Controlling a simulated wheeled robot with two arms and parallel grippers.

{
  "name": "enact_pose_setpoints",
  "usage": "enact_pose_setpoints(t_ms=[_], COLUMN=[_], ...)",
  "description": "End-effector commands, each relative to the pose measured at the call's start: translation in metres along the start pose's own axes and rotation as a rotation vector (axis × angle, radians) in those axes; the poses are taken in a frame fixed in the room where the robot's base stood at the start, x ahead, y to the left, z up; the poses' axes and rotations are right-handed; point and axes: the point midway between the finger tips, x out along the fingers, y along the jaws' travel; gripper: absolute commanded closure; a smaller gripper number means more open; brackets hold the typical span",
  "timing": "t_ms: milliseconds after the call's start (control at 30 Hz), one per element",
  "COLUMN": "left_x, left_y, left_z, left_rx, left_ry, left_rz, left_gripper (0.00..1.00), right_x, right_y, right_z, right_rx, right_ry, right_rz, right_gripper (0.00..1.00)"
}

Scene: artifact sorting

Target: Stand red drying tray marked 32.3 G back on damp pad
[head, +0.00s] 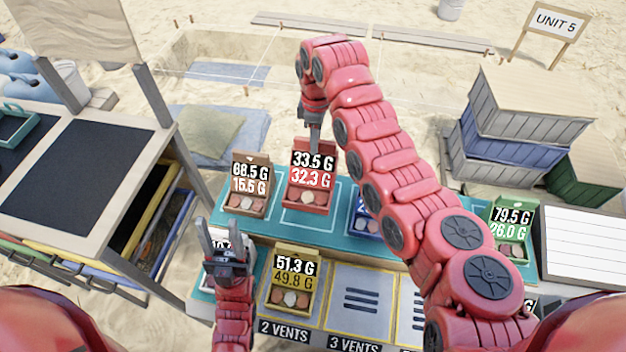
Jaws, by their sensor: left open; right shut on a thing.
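The red drying tray (311,181) shows two labels, 33.5 G above and 32.3 G below, with round pieces at its front. It is upright at the back row, over the teal surface (345,190); I cannot tell whether its base touches. My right gripper (314,143) reaches down from above and is shut on the tray's upper back edge. My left gripper (218,226) is open and empty at the front left, in front of a partly hidden tray with a white label. I cannot tell which part of the teal surface is the damp pad.
A blue tray (366,226) is mostly hidden behind my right arm. A yellow tray (291,281) stands in front; a green tray (511,226) is at right.

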Motion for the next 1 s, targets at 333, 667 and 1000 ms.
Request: enact_pose_setpoints(t_ms=[333, 667, 1000], left_x=[0.026, 0.035, 0.03], left_y=[-0.001, -0.002, -0.002], left_z=[-0.004, -0.006, -0.005], left_rx=[0.0, 0.0, 0.0], left_ry=[0.0, 0.0, 0.0], left_rz=[0.0, 0.0, 0.0], left_gripper=[0.5, 0.5, 0.5], right_x=[0.053, 0.087, 0.092], right_y=[0.001, 0.002, 0.003], right_z=[0.001, 0.001, 0.001], right_rx=[-0.001, -0.001, 0.0], right_ry=[-0.004, -0.005, -0.003], right_rz=[-0.003, -0.004, -0.002], right_gripper=[1.0, 1.0, 0.75])
